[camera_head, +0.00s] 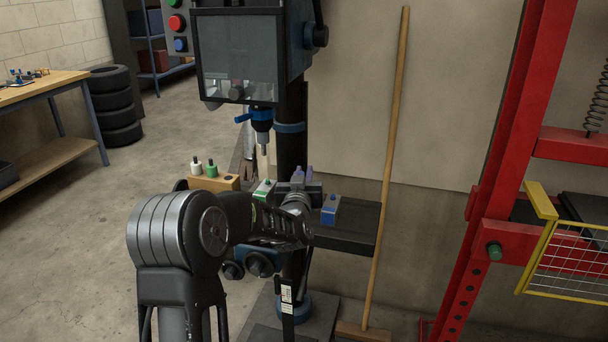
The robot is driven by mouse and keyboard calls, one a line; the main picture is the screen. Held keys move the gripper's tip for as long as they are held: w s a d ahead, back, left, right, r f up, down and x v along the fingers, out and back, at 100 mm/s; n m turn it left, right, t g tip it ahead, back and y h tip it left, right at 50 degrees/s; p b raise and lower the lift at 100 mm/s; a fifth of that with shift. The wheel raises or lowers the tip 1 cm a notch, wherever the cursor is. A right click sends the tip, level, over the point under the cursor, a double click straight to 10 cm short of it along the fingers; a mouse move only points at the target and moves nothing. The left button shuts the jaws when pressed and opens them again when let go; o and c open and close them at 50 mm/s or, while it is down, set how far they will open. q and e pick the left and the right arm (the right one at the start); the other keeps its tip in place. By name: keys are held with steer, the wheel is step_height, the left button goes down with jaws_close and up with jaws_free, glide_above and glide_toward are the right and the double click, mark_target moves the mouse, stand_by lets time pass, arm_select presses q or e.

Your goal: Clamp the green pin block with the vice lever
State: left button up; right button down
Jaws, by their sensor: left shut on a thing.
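My left gripper (296,206) reaches in front of the vice (312,190), to the right of the green pin block. It is shut on what appears to be the vice lever, mostly hidden by the hand. Most of the vice is hidden too, so I cannot tell whether its jaws touch the block. My right gripper is out of view.
A blue pin block (331,210) stands on the dark table (352,222) to the right. A wooden holder (214,183) with a white and a green pin is at left. The drill chuck (262,132) hangs above. A broom handle (390,140) stands right of the table.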

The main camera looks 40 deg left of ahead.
arm_select(q)
jaws_close()
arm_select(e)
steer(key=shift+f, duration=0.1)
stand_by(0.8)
